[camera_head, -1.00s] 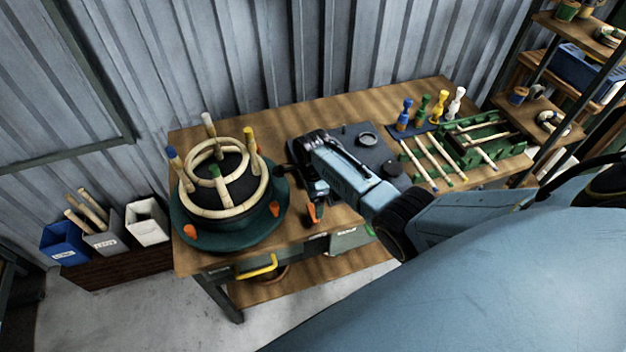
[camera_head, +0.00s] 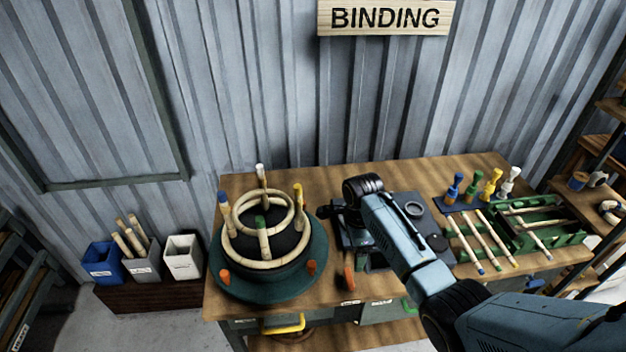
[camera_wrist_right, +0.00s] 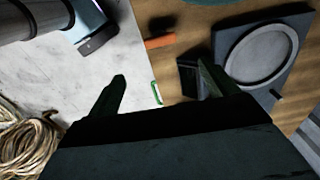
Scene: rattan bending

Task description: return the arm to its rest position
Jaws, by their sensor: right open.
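My right arm (camera_head: 405,245) comes in from the lower right in the head view and reaches over the workbench (camera_head: 235,187). My right gripper (camera_head: 342,222) is at its far end, just right of the rattan frame, and is partly hidden by the wrist. In the right wrist view the gripper (camera_wrist_right: 163,82) has its two fingers wide apart with nothing between them. The rattan frame (camera_head: 265,255), rings and posts with coloured tips around a dark dome, sits on a green round base (camera_head: 245,290). The left gripper is not in view.
An orange-handled tool (camera_head: 349,278) lies near the bench's front edge. A dark plate (camera_head: 420,225) carries a ring. Coloured pegs (camera_head: 473,182) and a green rack (camera_head: 565,240) stand at right. Bins (camera_head: 183,258) stand left, shelves at far right.

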